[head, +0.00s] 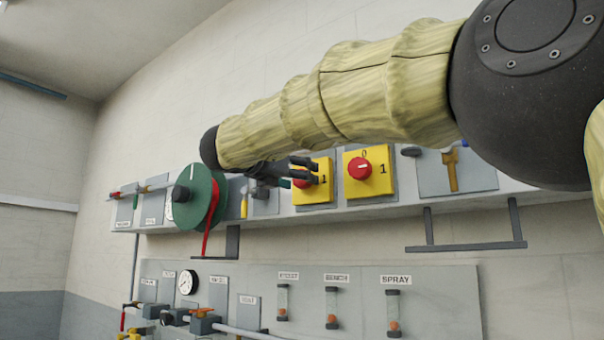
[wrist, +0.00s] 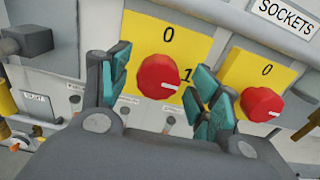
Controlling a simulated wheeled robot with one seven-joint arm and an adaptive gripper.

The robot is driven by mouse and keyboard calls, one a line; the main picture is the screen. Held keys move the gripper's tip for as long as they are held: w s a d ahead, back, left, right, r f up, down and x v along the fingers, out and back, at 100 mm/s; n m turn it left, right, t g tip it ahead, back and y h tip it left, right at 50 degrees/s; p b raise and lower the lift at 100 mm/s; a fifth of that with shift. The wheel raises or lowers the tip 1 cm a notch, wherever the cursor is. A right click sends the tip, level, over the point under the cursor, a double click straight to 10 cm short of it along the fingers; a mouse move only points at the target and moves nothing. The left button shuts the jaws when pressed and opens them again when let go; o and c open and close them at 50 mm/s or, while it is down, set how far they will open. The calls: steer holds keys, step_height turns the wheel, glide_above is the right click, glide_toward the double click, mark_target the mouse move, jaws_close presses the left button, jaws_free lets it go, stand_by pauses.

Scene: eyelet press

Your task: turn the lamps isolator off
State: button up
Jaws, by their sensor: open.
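Two yellow isolator plates with red round knobs sit side by side on the wall panel. The left isolator's knob (wrist: 158,76) is between the two teal-padded fingers of my gripper (wrist: 162,86); I cannot tell whether they touch it. Its white mark points right, toward the 1; the 0 is at the top of the plate. In the head view my open gripper (head: 304,170) partly covers this left isolator (head: 316,190). No lamps label is readable on it.
The right isolator's knob (wrist: 262,104) is close beside my right finger, under the SOCKETS label (wrist: 286,16). A green reel (head: 200,197) with a red strap and a yellow-handled lever (head: 452,170) flank the isolators. A grey rail (head: 466,246) juts out below.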

steer(key=shift+x, duration=1.05)
steer(key=c, duration=1)
